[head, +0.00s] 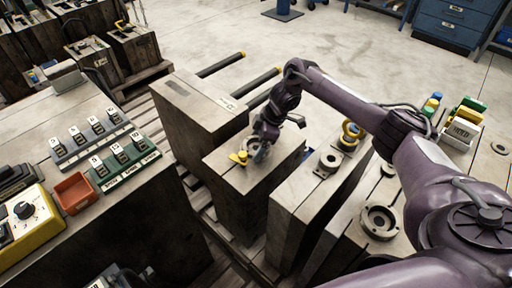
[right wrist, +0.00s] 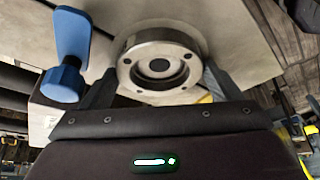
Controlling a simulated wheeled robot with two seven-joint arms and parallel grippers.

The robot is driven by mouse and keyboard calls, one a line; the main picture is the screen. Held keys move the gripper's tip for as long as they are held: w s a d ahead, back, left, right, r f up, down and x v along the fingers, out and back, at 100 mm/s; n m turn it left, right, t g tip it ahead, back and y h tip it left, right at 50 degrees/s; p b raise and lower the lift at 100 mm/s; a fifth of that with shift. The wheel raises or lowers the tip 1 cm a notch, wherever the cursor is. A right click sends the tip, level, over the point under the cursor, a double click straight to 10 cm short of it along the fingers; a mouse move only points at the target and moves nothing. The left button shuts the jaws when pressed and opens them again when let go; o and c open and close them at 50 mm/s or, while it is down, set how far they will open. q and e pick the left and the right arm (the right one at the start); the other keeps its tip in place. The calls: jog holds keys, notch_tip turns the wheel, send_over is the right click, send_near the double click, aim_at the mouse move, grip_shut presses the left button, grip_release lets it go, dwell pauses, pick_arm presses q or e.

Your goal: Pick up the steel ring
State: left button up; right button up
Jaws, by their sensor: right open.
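The steel ring (right wrist: 162,62) is a round flange with bolt holes and a dark centre. In the right wrist view it lies between the two fingers of my right gripper, on a pale block face. In the head view the ring (head: 288,146) sits on top of a mould block, partly hidden by my right gripper (head: 264,151). The gripper is open, with its fingers on either side of the ring. I cannot tell whether they touch it. My left gripper is not in view.
A yellow part (head: 239,157) stands beside the ring; a blue handle (right wrist: 70,58) shows in the right wrist view. A taller block (head: 195,105) stands left. Switch rows and a red tray (head: 74,193) are far left.

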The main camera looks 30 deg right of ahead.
jog(key=shift+c, duration=0.5)
jog(key=c, duration=0.9)
jog(key=shift+r, duration=0.1)
jog(key=shift+c, duration=0.2)
jog(key=shift+w+r, duration=0.1)
jog(key=shift+r, duration=0.4)
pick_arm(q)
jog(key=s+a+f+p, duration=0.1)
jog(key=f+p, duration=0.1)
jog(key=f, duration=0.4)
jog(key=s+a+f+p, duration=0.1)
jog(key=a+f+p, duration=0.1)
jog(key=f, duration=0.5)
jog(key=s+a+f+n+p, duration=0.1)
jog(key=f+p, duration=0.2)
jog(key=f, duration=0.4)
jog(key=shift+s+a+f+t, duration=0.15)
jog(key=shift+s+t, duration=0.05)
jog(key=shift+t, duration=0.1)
pick_arm(e)
notch_tip(320, 180, up, 19)
